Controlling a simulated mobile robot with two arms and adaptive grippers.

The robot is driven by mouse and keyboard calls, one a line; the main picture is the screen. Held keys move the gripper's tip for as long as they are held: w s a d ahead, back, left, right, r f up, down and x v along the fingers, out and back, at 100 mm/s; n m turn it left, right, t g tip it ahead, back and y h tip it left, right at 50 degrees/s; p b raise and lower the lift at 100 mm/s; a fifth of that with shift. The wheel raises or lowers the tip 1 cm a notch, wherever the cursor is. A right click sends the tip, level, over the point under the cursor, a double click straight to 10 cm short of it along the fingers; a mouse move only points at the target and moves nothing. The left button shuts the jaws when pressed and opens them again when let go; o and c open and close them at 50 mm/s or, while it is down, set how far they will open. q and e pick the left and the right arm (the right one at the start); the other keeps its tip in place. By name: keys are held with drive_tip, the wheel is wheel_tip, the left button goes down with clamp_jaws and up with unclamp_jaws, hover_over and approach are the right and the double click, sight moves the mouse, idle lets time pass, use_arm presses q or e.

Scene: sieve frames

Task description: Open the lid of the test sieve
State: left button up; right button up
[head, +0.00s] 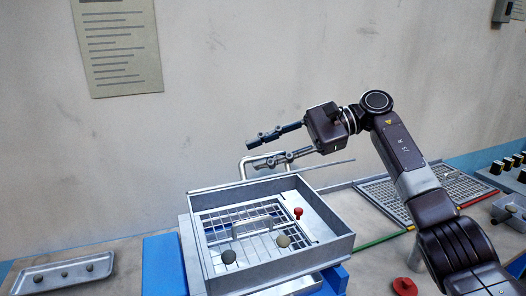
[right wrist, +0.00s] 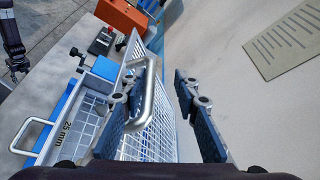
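The test sieve (head: 345,241) is a grey metal box with a grid inside. Two stones, one dark (head: 229,257) and one brown (head: 283,241), and a red knob (head: 298,212) show inside it. The lid (head: 215,187) shows as a thin edge above the back rim, raised off the box. In the right wrist view it is a mesh panel (right wrist: 158,137) with a silver bent handle (right wrist: 147,100). My right gripper (head: 262,150) is open, with the handle between its fingers, closer to one finger. My left gripper (right wrist: 16,66) seems to show small at the upper left.
A flat mesh screen (head: 385,190) lies right of the sieve, with a red piece (head: 405,286) in front. The wall (head: 270,60) is close behind my right gripper. An orange box (right wrist: 125,15) is also on the bench.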

drive_tip(key=shift+d+r, duration=0.1)
drive_tip(key=shift+d, duration=0.05)
drive_tip(key=v, duration=1.1)
drive_tip(key=shift+d, duration=0.3)
